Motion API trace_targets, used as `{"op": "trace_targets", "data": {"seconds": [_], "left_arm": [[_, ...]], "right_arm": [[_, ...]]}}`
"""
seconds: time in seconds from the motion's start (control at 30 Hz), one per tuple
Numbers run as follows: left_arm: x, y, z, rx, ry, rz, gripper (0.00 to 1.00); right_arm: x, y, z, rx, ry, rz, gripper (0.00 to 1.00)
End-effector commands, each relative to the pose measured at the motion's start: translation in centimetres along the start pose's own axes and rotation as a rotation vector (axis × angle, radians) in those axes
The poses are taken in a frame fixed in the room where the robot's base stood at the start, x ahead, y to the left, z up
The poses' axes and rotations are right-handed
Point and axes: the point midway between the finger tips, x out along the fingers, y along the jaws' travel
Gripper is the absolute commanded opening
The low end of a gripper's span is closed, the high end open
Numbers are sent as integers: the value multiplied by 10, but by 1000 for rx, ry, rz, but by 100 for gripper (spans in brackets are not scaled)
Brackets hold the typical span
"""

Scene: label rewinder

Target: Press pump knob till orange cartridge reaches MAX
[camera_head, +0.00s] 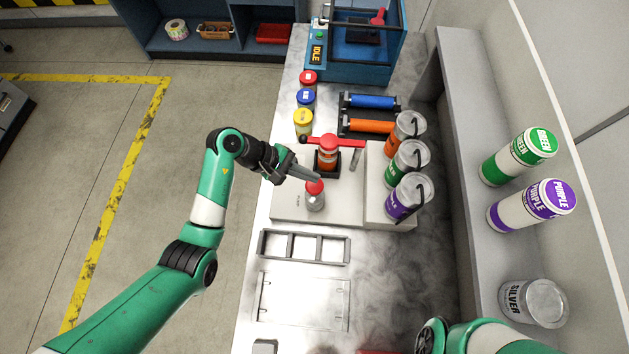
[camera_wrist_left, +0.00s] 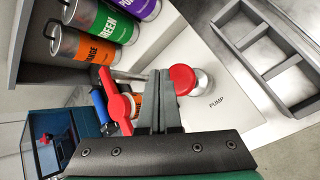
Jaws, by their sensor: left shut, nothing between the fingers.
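The pump (camera_head: 315,201) is a small metallic cylinder with a red knob (camera_head: 314,187), standing on a pale base plate (camera_head: 285,205). The orange cartridge (camera_head: 327,163) sits upright behind it in a black holder, under a red top with a red bar. In the left wrist view the red knob (camera_wrist_left: 183,79) shows beside the fingers, near the printed word PUMP. My left gripper (camera_head: 317,179) is shut and empty, its tips at the knob's upper edge in the head view; I cannot tell whether they touch it. The MAX mark is not readable. My right gripper is out of view.
Orange, green and purple cans (camera_head: 403,195) stand right of the plate. Red, blue and yellow-lidded jars (camera_head: 303,122) line the left edge. A blue machine (camera_head: 350,60) reading IDLE stands at the back. An empty metal rack (camera_head: 304,247) lies in front.

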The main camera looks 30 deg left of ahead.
Motion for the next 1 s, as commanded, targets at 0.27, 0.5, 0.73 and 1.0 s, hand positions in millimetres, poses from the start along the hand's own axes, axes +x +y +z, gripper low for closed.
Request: {"op": "trace_targets", "data": {"seconds": [0.27,0.5,0.73,1.0], "left_arm": [[-23,17,17,0,0,1,0],[-25,18,18,0,0,1,0],[-25,18,18,0,0,1,0],[-25,18,18,0,0,1,0]], "right_arm": [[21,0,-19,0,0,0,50],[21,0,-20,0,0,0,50],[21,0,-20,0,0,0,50],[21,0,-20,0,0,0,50]]}}
